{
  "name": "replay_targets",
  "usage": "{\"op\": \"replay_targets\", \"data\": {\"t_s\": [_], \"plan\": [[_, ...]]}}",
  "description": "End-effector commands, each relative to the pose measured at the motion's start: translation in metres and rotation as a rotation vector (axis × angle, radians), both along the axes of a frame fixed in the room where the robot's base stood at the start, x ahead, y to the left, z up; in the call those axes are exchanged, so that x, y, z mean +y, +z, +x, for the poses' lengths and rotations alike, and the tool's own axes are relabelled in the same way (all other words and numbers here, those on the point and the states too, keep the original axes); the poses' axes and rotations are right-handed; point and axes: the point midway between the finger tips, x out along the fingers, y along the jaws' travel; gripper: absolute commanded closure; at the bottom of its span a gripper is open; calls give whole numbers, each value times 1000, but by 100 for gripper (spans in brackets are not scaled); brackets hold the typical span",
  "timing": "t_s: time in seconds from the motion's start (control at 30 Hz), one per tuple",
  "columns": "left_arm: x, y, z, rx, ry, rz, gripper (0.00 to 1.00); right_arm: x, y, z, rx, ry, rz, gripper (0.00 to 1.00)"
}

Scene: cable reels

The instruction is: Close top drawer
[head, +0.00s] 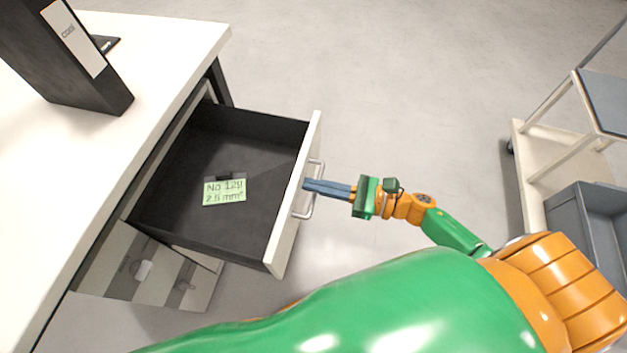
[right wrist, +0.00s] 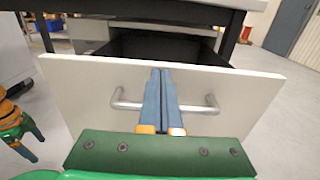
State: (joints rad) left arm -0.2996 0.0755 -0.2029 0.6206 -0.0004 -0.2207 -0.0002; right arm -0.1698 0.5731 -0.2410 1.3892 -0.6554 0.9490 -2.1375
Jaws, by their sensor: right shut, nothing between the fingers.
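The top drawer (head: 292,215) is pulled well out from under the white desk. Its dark inside shows, with a green note (head: 224,191) lying in it. A metal bar handle (head: 312,189) is on the drawer's pale front, and the handle also shows in the right wrist view (right wrist: 128,103). My right gripper (head: 306,184) is shut and empty, its blue fingers at the handle, pointing at the drawer front. In the right wrist view the fingers (right wrist: 163,75) lie across the middle of the handle; I cannot tell whether they touch the front.
The white desk (head: 190,45) carries a dark binder (head: 60,60). Lower drawers (head: 150,270) sit under the open one and look closed. A cart (head: 540,165) with a grey bin (head: 580,215) stands at the right. The floor between desk and cart is clear.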

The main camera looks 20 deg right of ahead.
Motion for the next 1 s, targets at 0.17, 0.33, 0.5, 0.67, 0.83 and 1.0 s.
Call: {"op": "replay_targets", "data": {"t_s": [0.17,0.33,0.5,0.67,0.83,1.0], "plan": [[0,1,-1,2,-1,1,15,6,0,5,1,-1,-1,100],[1,1,-1,2,0,2,15,6,-1,4,1,-1,0,100],[3,0,-1,1,1,4,15,7,-1,5,1,0,1,100],[4,-4,-1,1,4,6,15,17,-1,12,-2,0,1,100],[7,-14,1,-4,10,10,15,43,-2,29,-6,0,3,100],[15,-27,8,-21,15,22,15,74,-3,50,-6,1,3,100]]}}
